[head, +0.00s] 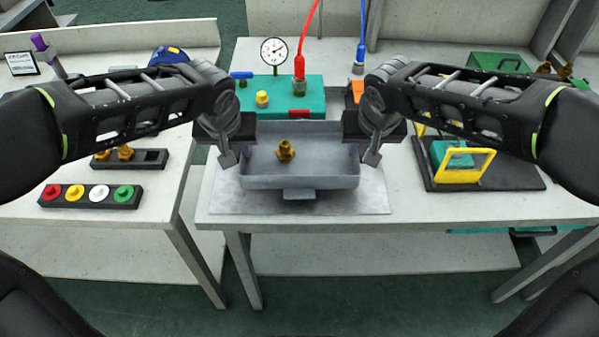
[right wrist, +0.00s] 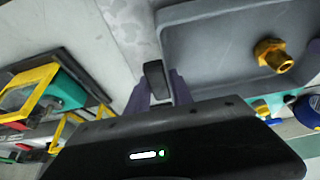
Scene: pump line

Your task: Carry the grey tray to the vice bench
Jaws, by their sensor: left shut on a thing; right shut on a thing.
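The grey tray (head: 300,184) is in the middle of the head view, over a flat grey plate (head: 375,197) on the middle bench. A brass fitting (head: 285,151) sits inside the tray. My left gripper (head: 228,158) is shut on the tray's left end. My right gripper (head: 372,156) is shut on its right end. The right wrist view shows the tray (right wrist: 200,50), the brass fitting (right wrist: 272,56) and my right gripper's fingers (right wrist: 158,85) at the tray's end wall. I cannot tell whether the tray touches the plate.
Behind the tray stands a teal block (head: 250,97) with a gauge (head: 274,51) and red hose. A yellow-framed fixture (head: 464,165) stands on a black base at right. On the left bench are a strip of coloured buttons (head: 90,195) and a black rack (head: 150,159). A gap separates the benches.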

